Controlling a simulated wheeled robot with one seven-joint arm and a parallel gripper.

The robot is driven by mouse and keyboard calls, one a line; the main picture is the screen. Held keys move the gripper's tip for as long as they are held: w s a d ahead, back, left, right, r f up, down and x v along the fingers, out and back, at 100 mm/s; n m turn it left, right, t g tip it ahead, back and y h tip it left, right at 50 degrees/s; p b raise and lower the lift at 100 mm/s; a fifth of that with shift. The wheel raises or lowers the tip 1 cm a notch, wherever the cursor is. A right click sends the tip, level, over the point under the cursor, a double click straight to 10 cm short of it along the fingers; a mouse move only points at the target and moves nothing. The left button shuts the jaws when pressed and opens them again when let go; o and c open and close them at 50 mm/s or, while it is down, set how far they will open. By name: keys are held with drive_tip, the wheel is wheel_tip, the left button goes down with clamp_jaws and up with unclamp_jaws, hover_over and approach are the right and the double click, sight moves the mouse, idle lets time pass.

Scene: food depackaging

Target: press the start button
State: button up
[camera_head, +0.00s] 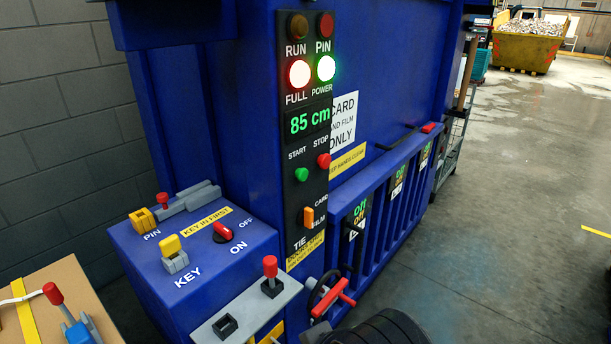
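The green start button (301,175) sits on a black control panel (292,211) on the blue machine, under the label START. The red stop button (323,160) is just to its right and slightly higher, under STOP. Nothing touches or covers the start button. Above, a green display (308,121) reads 85 cm. The FULL lamp (299,73) and POWER lamp (325,68) glow brightly; the RUN lamp (297,26) and PIN lamp (326,25) look dark. My gripper's fingers do not show; a dark rounded shape at the bottom edge may be part of my arm.
A cardboard box (70,285) is lower left. Open floor (500,230) lies right.

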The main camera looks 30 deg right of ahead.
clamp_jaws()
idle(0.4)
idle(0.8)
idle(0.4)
